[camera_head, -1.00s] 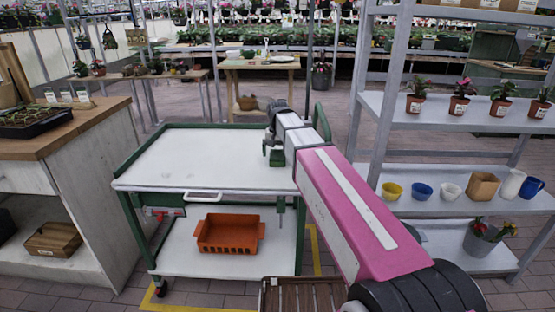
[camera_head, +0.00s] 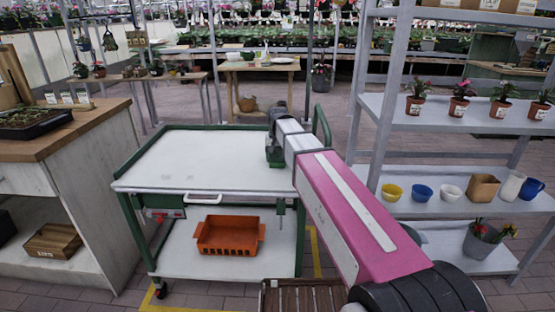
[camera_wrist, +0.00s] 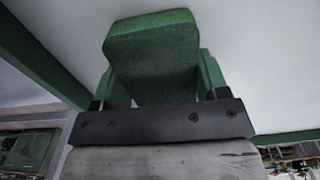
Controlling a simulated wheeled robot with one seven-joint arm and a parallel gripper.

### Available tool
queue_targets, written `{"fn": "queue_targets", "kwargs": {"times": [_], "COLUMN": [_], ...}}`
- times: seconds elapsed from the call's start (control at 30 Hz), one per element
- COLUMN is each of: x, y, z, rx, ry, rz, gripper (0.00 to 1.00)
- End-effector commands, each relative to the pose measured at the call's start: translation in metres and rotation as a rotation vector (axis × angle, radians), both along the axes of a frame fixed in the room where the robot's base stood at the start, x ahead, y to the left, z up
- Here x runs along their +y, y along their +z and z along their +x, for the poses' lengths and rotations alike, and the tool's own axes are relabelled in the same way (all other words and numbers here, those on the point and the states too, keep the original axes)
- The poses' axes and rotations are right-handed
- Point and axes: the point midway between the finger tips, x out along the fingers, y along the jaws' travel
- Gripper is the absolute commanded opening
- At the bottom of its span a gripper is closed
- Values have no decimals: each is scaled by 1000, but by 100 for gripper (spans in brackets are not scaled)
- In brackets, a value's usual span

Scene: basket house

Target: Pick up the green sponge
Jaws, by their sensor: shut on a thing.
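The green sponge (camera_wrist: 152,45) fills the upper middle of the wrist view. It sits between the two green fingers of my gripper (camera_wrist: 158,78), which is shut on it. In the head view my gripper (camera_head: 274,156) is over the right part of the cart's white top (camera_head: 190,160). The sponge cannot be made out clearly there. I cannot tell how far the sponge is above the cart top.
An orange basket (camera_head: 228,236) stands on the cart's lower shelf. A wooden counter (camera_head: 75,125) is at the left. A grey shelf (camera_head: 440,118) with potted plants, bowls and cups is at the right. The rest of the cart top is clear.

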Motion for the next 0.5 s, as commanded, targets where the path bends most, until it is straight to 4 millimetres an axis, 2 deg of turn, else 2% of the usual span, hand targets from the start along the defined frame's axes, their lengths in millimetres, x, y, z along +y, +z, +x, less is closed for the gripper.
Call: {"fn": "queue_targets", "kwargs": {"times": [0.17,0.4,0.5], "x": [0,1,18], "y": [9,43,55], "z": [0,0,-22], "rx": [0,-2,-1], "ry": [0,0,3], "rz": [0,1,1], "gripper": [43,43,43]}}
